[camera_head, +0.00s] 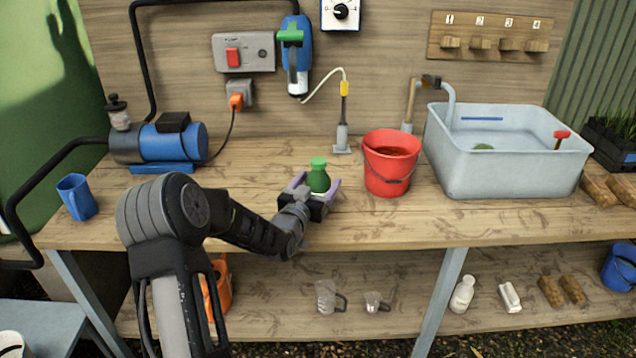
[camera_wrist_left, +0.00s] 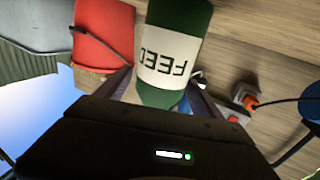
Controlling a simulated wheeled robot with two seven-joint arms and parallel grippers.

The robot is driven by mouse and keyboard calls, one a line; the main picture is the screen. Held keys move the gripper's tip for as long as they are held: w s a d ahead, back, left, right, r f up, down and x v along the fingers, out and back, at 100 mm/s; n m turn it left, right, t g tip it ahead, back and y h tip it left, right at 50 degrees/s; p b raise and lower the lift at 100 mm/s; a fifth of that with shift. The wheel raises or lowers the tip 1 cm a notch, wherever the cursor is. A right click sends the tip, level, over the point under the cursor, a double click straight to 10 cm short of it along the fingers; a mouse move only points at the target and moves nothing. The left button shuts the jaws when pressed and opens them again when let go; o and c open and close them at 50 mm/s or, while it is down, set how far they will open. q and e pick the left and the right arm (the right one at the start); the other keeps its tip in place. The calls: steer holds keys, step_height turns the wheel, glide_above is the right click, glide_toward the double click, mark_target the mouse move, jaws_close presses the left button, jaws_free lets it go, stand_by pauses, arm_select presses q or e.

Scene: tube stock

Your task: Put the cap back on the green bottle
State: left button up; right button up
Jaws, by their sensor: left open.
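The green bottle (camera_head: 318,181) stands upright on the bench, left of the red bucket. A lighter green piece that looks like the cap (camera_head: 318,162) is on its top; I cannot tell whether it is fully seated. My left gripper (camera_head: 316,186) is open, with its purple fingers on either side of the bottle. In the left wrist view the bottle (camera_wrist_left: 176,50), with a white label reading FEED upside down, lies between the fingers. I cannot tell whether either finger touches it. My right gripper is not in view.
A red bucket (camera_head: 391,164) stands close to the right of the bottle, with a grey basin (camera_head: 508,170) beyond. A blue pump (camera_head: 172,143) and blue mug (camera_head: 76,196) are at the left. A thin probe stand (camera_head: 342,138) is behind. The front bench right of the bottle is clear.

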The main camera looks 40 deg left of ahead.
arm_select(q)
steer(key=shift+r, duration=0.1)
steer(key=shift+s, duration=0.1)
steer(key=b+v, duration=0.1)
steer(key=v, duration=1)
steer(key=shift+s, duration=0.4)
steer(key=shift+d, duration=0.15)
